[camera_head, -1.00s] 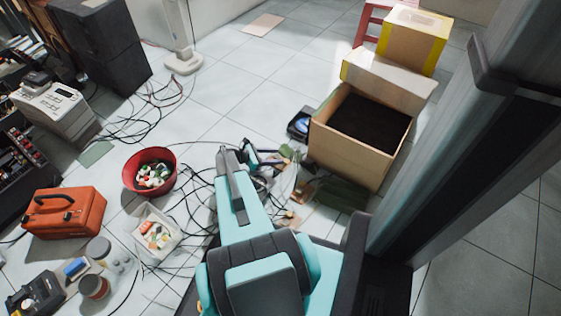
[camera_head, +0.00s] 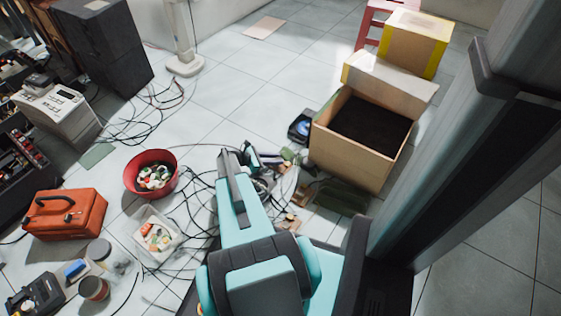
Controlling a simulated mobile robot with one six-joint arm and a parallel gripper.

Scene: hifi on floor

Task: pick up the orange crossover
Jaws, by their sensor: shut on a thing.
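My arm reaches away from me over the floor, and my gripper (camera_head: 248,157) is at its far end, low among loose parts and cables. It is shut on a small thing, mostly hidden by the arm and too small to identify. A dark, purplish strip (camera_head: 270,159) shows just right of the jaws; I cannot tell whether it is held. I cannot clearly make out an orange crossover. A small orange-brown piece (camera_head: 300,196) lies on the floor right of and nearer than the jaws.
An open cardboard box (camera_head: 350,155) stands right of the gripper. A red bowl (camera_head: 133,184), a white tray (camera_head: 138,242) and an orange toolbox (camera_head: 90,215) stand left. Cables (camera_head: 190,205) tangle around the arm. The tiled floor (camera_head: 235,95) beyond is mostly clear.

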